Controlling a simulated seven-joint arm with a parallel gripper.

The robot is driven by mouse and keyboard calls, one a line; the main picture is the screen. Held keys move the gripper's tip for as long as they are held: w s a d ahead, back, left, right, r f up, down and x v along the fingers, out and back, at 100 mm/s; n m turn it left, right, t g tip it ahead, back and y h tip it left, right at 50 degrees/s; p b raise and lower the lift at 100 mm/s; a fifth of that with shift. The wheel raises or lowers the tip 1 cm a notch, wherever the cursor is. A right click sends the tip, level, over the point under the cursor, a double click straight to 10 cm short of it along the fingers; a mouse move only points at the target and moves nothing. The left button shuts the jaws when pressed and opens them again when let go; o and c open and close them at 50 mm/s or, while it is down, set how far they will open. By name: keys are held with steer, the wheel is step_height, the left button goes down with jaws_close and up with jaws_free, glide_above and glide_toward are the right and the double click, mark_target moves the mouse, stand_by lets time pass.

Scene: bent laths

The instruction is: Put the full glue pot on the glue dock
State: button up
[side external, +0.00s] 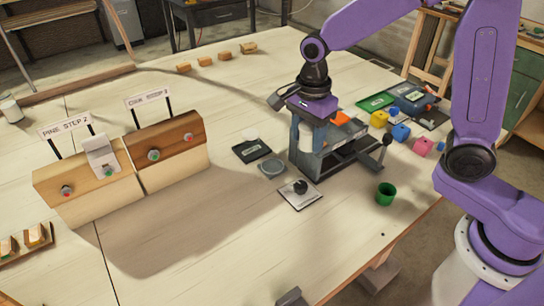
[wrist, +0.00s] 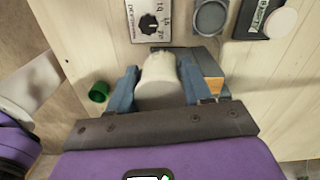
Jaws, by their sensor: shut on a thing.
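My gripper (wrist: 157,88) is shut on a cream-white cylindrical pot (wrist: 158,82), with a blue finger on either side of it. In the side external view the pot (side external: 306,139) shows pale below my gripper (side external: 311,125), beside the grey machine. Its contents and its gap to the surface below cannot be made out. A dark plate with a small label (side external: 251,151) lies to the left of my gripper; its lettering is too small to read. A grey round pad (side external: 272,168) lies next to it. I cannot tell which of these is the glue dock.
A dial card (side external: 300,194) and a green cup (side external: 386,194) lie in front of the grey machine (side external: 335,158). Several coloured blocks (side external: 400,131) lie to the right. Wooden stands (side external: 120,170) with signs stand at left. The table front is clear.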

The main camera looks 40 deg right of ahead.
steer(key=w+a+f, duration=0.2)
steer(key=w, duration=0.2)
glide_above(272, 166)
steer(key=f, duration=0.5)
steer(key=shift+s+f, duration=0.2)
steer(key=shift+f, duration=0.15)
steer(key=shift+w+f, duration=0.15)
steer(key=shift+f, duration=1.55)
steer(key=shift+f, duration=0.1)
steer(key=o, duration=1)
steer(key=shift+o, duration=0.2)
step_height(272, 166, up, 12)
